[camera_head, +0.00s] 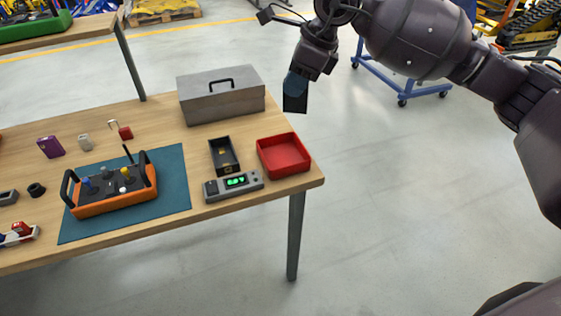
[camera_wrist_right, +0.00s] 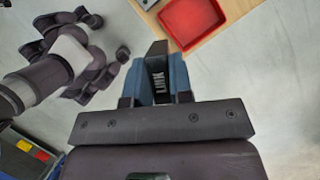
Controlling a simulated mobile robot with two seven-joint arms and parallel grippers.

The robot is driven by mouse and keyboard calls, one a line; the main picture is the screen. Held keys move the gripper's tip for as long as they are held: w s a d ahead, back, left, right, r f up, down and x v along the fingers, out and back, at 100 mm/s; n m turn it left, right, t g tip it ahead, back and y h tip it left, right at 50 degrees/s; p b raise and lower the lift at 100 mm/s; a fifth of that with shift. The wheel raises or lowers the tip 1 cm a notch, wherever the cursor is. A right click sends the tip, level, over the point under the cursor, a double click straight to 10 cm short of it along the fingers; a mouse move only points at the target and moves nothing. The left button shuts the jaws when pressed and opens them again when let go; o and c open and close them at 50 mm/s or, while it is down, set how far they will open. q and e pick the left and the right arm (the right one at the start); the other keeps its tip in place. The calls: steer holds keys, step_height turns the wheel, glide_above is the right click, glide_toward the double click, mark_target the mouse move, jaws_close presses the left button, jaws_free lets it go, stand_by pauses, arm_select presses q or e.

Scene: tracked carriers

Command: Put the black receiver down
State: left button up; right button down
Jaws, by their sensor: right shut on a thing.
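The black receiver (camera_head: 295,97) is a dark box held upright in my right gripper (camera_head: 297,80), in the air just beyond the table's right end. In the right wrist view the receiver (camera_wrist_right: 158,68), with white lettering on it, sits between the two blue fingers of my right gripper (camera_wrist_right: 160,80), which is shut on it. The wooden table (camera_head: 245,203) lies to the left of the held receiver in the head view. My left gripper is not in the head view.
A red tray (camera_head: 283,155) sits at the table's right end, also in the right wrist view (camera_wrist_right: 192,20). Beside it are a black open holder (camera_head: 223,156) and a grey display unit (camera_head: 234,186). A grey toolbox (camera_head: 221,95) and an orange controller (camera_head: 115,188) on a teal mat (camera_head: 172,190) stand further left.

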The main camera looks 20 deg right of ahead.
steer(key=w+f+m+t+h+b, duration=0.15)
steer(key=w+m+h+b, duration=0.25)
steer(key=w+m+b, duration=0.55)
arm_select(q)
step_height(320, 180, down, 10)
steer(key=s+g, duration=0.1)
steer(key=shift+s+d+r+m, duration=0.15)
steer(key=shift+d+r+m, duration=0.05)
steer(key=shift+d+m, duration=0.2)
arm_select(e)
step_height(320, 180, down, 14)
steer(key=s+m, duration=0.2)
steer(key=shift+t, duration=0.35)
steer(key=b, duration=0.2)
glide_above(283, 159)
steer(key=shift+m, duration=0.25)
step_height(283, 159, down, 5)
steer(key=shift+r, duration=0.1)
steer(key=shift+w+f, duration=0.1)
steer(key=shift+f, duration=0.3)
steer(key=shift+r, duration=0.1)
steer(key=c, duration=1)
jaws_free()
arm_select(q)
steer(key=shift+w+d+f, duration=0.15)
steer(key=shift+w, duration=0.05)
